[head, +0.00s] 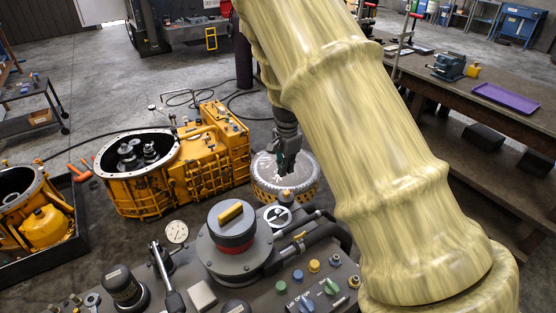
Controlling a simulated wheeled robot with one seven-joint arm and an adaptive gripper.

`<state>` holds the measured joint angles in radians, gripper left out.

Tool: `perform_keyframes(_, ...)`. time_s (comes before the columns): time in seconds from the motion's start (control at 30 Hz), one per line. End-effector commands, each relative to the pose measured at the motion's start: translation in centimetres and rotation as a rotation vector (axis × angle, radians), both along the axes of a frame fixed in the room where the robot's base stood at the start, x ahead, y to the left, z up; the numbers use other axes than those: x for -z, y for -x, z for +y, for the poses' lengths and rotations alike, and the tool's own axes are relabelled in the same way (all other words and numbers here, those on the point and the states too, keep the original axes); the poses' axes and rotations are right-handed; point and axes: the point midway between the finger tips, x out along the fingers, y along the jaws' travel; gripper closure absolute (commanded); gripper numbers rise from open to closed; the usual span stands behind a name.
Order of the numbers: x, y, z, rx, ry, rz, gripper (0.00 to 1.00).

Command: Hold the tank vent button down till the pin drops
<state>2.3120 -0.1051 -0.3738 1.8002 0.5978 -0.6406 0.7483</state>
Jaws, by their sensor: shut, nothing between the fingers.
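My gripper (287,172) points downward with its fingers shut and empty. In the picture it overlaps a yellow-rimmed drum (263,190) with a pale top; I cannot tell whether it touches it. In front stands a dark grey tank-like housing (221,270) with a red band and a yellow-handled lid (232,214). To its right, a grey panel carries a yellow button (314,266), a blue button (298,276) and green controls (331,287). The small labels are unreadable, so I cannot tell which is the vent button. I cannot make out the pin.
A yellow transmission case (208,165) lies behind left. A workbench (470,100) with a purple tray (505,98) is at right. My arm covers the right middle.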

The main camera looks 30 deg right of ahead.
Motion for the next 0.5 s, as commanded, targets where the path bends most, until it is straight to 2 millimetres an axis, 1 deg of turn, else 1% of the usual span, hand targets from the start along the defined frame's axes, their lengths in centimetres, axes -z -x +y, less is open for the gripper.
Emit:
perform_keyframes(0.13,0.6,0.7,0.2,-0.001,-0.001,-0.006,1.0)
perform_keyframes(0.23,1.5,0.7,0.3,-0.002,0.0,-0.008,1.0)
perform_keyframes(0.33,2.9,0.4,0.3,-0.002,-0.001,-0.003,1.0)
perform_keyframes(0.43,4.6,-0.4,0.2,-0.002,-0.001,0.002,1.0)
perform_keyframes(0.5,5.4,-0.7,0.2,-0.002,-0.002,0.008,1.0)
